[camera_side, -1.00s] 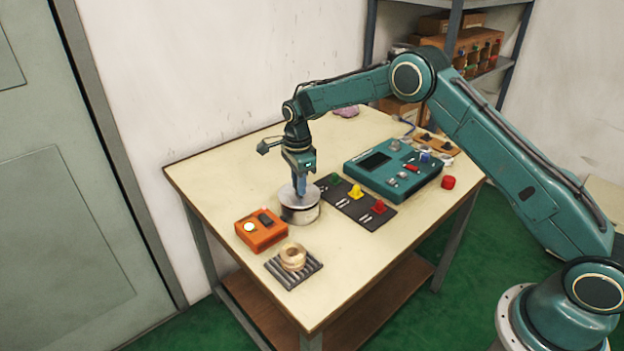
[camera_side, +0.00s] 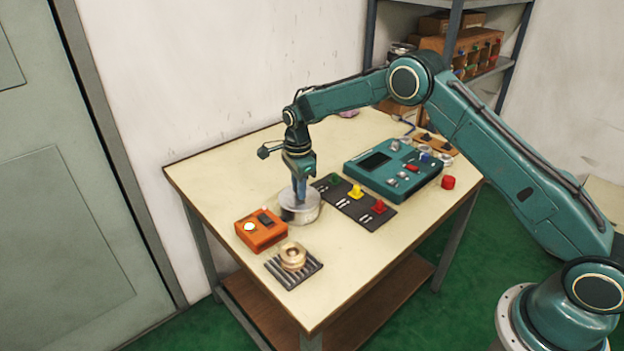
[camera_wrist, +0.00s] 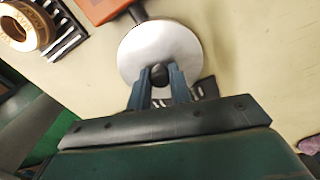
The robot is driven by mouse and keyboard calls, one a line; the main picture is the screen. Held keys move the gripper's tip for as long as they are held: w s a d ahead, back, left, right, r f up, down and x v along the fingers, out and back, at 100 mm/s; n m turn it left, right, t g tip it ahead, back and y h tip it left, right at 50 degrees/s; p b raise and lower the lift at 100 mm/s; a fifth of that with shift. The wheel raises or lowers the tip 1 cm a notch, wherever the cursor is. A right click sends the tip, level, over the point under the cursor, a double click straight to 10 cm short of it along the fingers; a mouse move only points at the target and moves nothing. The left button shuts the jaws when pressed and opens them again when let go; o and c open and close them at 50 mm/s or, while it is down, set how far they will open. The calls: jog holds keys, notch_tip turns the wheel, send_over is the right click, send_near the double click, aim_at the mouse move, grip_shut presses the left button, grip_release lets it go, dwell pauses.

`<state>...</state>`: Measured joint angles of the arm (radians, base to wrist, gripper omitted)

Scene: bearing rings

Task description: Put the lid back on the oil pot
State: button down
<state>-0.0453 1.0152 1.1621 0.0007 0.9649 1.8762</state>
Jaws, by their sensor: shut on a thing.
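The oil pot (camera_side: 302,216) is a short silver cylinder standing on the table beside the orange box. Its round metal lid (camera_side: 287,197) lies over the pot's top; whether it is fully seated I cannot tell. In the wrist view the lid (camera_wrist: 145,50) is a pale disc with a dark knob (camera_wrist: 159,75) and hides the pot beneath. My gripper (camera_side: 300,196) points straight down over the pot. In the wrist view my gripper's fingers (camera_wrist: 159,78) are closed around the knob.
An orange box (camera_side: 261,230) with a lit button stands left of the pot. A bearing ring (camera_side: 292,256) sits on a ribbed pad (camera_side: 309,271) in front. A dark mat (camera_side: 352,200) with coloured pieces and a teal panel (camera_side: 365,183) lie to the right. The front right tabletop is clear.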

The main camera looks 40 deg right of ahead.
dwell(0.7)
jog(key=c, duration=1.2)
grip_release()
jog(key=shift+f, duration=0.1)
jog(key=shift+r, duration=3.8)
